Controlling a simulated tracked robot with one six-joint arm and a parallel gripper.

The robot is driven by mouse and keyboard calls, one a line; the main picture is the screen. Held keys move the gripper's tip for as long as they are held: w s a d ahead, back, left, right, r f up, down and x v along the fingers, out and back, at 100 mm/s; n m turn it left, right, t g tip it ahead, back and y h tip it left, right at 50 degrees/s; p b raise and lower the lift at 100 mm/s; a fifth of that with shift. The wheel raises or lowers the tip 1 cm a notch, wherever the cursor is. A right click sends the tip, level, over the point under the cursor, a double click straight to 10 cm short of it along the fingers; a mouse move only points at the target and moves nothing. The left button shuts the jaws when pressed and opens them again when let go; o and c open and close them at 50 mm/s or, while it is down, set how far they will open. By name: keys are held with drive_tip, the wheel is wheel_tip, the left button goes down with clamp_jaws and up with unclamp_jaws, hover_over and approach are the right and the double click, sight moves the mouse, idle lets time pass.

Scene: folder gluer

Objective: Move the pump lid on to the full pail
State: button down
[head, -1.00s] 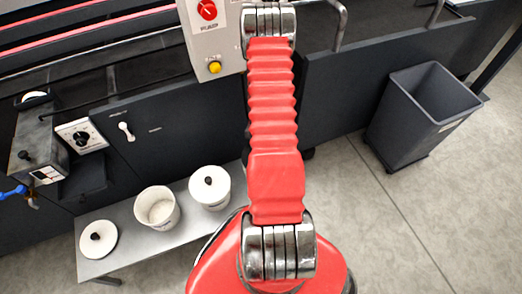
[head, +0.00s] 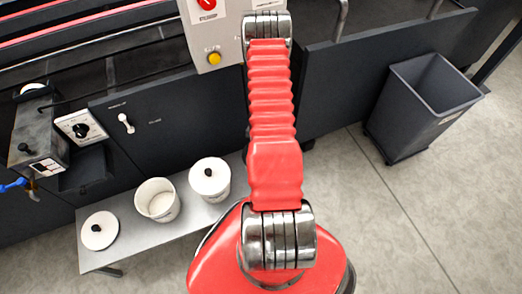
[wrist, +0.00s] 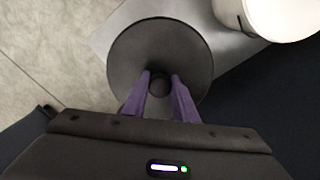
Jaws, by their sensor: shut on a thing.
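My gripper (wrist: 160,84), with purple fingers, is shut on the knob of a round lid (wrist: 132,52), which looks dark grey in the wrist view. The lid seems to hang above the end of the bench; the height is unclear. In the head view my red arm hides the gripper and held lid. An open pail (head: 170,213) with pale contents stands on the bench (head: 150,242). To its right is a white pail (head: 213,197) with a black-knobbed lid on top. A white pail (wrist: 280,15) shows partly at the upper right of the wrist view.
Another white lid with a black knob (head: 93,242) lies flat at the left of the bench. The dark machine panel (head: 140,140) runs behind the bench. A grey bin (head: 415,115) stands at right. The floor (head: 420,220) in front is clear.

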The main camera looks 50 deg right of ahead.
drive_tip(key=c, duration=1.3)
unclamp_jaws()
drive_tip(key=shift+c, duration=0.2)
wheel_tip(320, 180, up, 14)
drive_tip(key=shift+f, duration=0.15)
idle(0.6)
